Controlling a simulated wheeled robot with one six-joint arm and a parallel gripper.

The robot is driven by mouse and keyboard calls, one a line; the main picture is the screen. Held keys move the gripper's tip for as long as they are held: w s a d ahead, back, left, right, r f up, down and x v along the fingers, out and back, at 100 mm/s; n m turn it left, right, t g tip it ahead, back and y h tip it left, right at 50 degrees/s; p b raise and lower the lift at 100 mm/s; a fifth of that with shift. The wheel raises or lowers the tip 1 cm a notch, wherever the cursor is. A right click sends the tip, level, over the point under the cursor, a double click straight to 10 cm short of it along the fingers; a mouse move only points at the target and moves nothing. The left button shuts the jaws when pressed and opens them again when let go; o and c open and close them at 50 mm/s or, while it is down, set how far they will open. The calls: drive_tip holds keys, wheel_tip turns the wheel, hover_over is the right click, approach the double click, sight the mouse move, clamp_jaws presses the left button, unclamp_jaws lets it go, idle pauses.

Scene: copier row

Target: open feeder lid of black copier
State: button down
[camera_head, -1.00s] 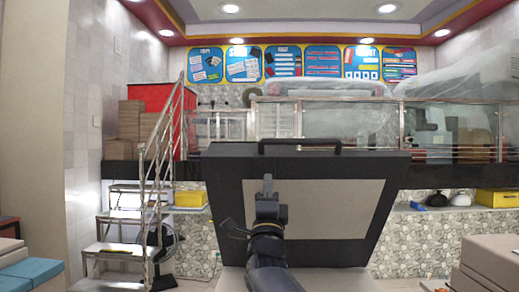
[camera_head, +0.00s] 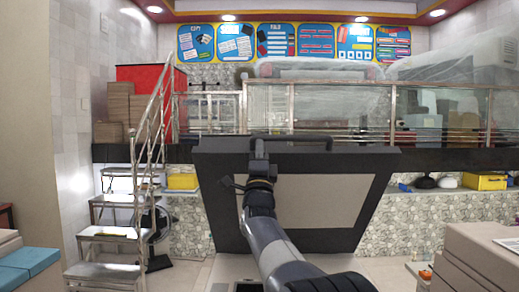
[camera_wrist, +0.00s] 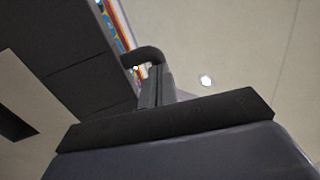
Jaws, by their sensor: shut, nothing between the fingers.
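The black feeder lid (camera_head: 222,205) stands raised in the head view, its underside with a beige panel (camera_head: 315,205) facing me. A black bar handle (camera_head: 305,137) runs along its top edge. My gripper (camera_head: 258,150) is shut and empty, in front of the lid's upper edge near the handle's left end. In the wrist view, my gripper (camera_wrist: 155,88) points up beside the curved end of the handle (camera_wrist: 145,54), with the lid (camera_wrist: 70,60) at left. I cannot tell whether the fingers touch the lid. Only a little of the copier body (camera_head: 232,268) shows below.
Metal steps (camera_head: 105,235) with a railing stand at left. A pale box-shaped unit (camera_head: 480,255) is close at right, and a blue-topped one (camera_head: 30,260) at the lower left. A raised platform with glass panels lies behind the lid.

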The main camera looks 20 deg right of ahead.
drive_tip(key=shift+g, duration=0.3)
drive_tip(key=p+x, duration=0.2)
drive_tip(key=x, duration=0.1)
drive_tip(key=p+x, duration=0.2)
drive_tip(key=x, duration=0.1)
drive_tip(key=f+p+x, duration=0.1)
drive_tip(key=x, duration=0.1)
drive_tip(key=shift+w+d+r+p, duration=0.15)
drive_tip(key=shift+w+p, duration=0.05)
drive_tip(key=shift+w, duration=0.15)
drive_tip(key=shift+w+d+r+p, duration=0.1)
drive_tip(key=shift+w+r+p, duration=0.1)
drive_tip(key=shift+w, duration=0.15)
drive_tip(key=shift+f, duration=0.2)
drive_tip(key=shift+s+a+f+b, duration=0.15)
drive_tip(key=shift+s+f+b, duration=0.2)
drive_tip(key=shift+b, duration=0.4)
drive_tip(key=s+r+b+v, duration=0.1)
drive_tip(key=b+v, duration=0.8)
drive_tip(key=v, duration=0.3)
drive_tip(key=shift+s+a+f, duration=0.25)
drive_tip(key=shift+r, duration=0.1)
